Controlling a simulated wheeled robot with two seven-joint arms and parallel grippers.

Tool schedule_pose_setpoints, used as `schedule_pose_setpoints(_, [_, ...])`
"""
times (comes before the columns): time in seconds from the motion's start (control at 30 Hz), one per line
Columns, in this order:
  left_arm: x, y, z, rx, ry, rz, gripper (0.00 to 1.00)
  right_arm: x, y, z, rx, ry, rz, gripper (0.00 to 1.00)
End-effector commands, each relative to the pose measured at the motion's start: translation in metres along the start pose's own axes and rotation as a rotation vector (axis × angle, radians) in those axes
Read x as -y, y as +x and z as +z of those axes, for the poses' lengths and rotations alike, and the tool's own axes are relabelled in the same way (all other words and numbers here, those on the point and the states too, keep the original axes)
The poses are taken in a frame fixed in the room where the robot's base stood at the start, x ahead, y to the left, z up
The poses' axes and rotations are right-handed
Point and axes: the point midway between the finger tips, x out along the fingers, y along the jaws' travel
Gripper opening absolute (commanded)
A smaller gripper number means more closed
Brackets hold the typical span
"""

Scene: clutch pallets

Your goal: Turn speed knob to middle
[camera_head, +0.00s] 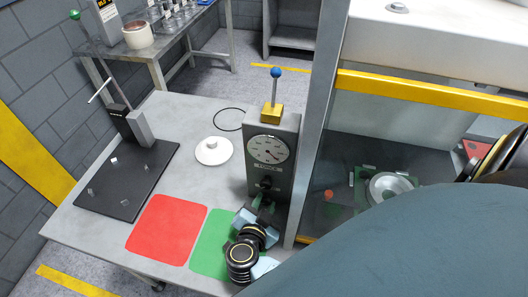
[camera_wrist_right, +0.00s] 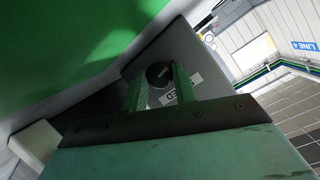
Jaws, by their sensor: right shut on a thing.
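In the right wrist view the knob (camera_wrist_right: 158,74) lies between the green fingers, beside a white label (camera_wrist_right: 184,90) that seems to read SPEED. My right gripper (camera_head: 264,198) reaches up to the knob from the front and is shut on it. In the right wrist view the fingers (camera_wrist_right: 160,85) stand on both sides of the knob. The knob's exact pointer angle is too small to tell. My left gripper is not in view.
A blue-tipped lever (camera_head: 276,74) on a yellow block tops the box. A white round part (camera_head: 214,150), a red pad (camera_head: 167,230), a green pad (camera_head: 211,245) and a black plate (camera_head: 128,180) are on the table. A grey post (camera_head: 318,120) stands close to the right.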

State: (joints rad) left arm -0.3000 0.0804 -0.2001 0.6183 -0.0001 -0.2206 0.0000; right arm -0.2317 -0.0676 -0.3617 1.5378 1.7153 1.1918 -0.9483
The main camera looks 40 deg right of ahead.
Motion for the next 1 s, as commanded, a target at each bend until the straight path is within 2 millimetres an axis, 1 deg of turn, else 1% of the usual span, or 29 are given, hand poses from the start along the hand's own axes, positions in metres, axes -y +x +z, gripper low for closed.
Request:
schedule_pose_setpoints(0.2, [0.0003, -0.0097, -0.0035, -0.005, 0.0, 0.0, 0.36, -0.0019, -0.0013, -0.0012, 0.033, 0.164, -0.05, 0.05])
schedule_pose_setpoints(0.4, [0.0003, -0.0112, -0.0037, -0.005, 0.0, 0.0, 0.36, -0.0026, -0.0009, -0.0003, 0.058, 0.3, -0.093, 0.05])
schedule_pose_setpoints(0.53, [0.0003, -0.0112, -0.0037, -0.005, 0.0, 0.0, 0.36, -0.0026, -0.0006, 0.0, 0.065, 0.33, -0.102, 0.05])
schedule_pose_setpoints(0.8, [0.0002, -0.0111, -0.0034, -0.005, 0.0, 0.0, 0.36, -0.0027, -0.0006, 0.0003, 0.065, 0.331, -0.103, 0.05])
schedule_pose_setpoints(0.83, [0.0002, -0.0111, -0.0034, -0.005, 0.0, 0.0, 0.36, -0.0026, -0.0007, 0.0004, 0.066, 0.331, -0.103, 0.32])
schedule_pose_setpoints(0.97, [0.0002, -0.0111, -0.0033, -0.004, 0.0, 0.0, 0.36, -0.0025, -0.0006, 0.0001, 0.065, 0.33, -0.103, 0.49])
schedule_pose_setpoints(1.0, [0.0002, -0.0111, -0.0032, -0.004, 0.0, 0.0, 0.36, -0.0024, -0.0005, 0.0, 0.064, 0.33, -0.103, 0.5])
